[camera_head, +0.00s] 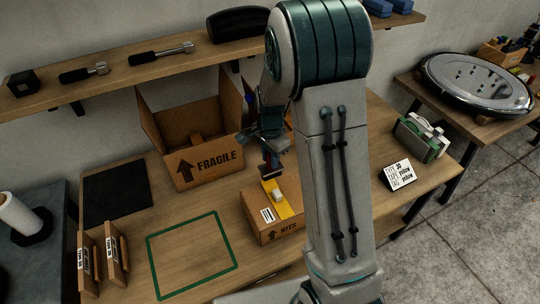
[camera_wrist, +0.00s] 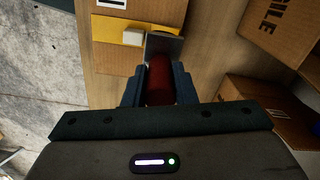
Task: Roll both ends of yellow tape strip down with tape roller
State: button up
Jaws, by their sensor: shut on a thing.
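A small cardboard box marked KITS (camera_head: 262,229) stands on the bench, with the yellow tape strip (camera_head: 284,210) across its top. The strip also shows in the wrist view (camera_wrist: 111,30). A small white block (camera_head: 277,195) sits on the strip. My gripper (camera_head: 268,150) is above the far side of this box, shut on the tape roller's dark red handle (camera_wrist: 160,80). The roller's grey head (camera_wrist: 166,44) is over the strip's end near the box edge. I cannot tell whether it touches the tape. My arm hides the right part of the box.
A large open FRAGILE carton (camera_head: 190,165) stands behind the box. A green outlined square (camera_head: 235,240) on the bench is empty. A dark mat (camera_head: 117,192) lies to the left. A sign card (camera_head: 397,175) and a green-and-white device (camera_head: 421,137) are to the right.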

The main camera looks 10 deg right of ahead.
aim_at(270, 170)
jog(key=shift+f, duration=0.1)
jog(key=shift+f+b, duration=2.05)
jog(key=shift+f, duration=0.45)
jog(key=shift+f+b, duration=0.35)
jog(key=shift+f, duration=0.1)
jog(key=shift+r+p, duration=2.2)
jog(key=shift+r, duration=0.85)
jog(key=shift+f, duration=0.15)
jog(key=shift+f+b, duration=2.05)
jog(key=shift+f, duration=0.4)
jog(key=shift+f+b, duration=0.3)
jog(key=shift+f, duration=0.15)
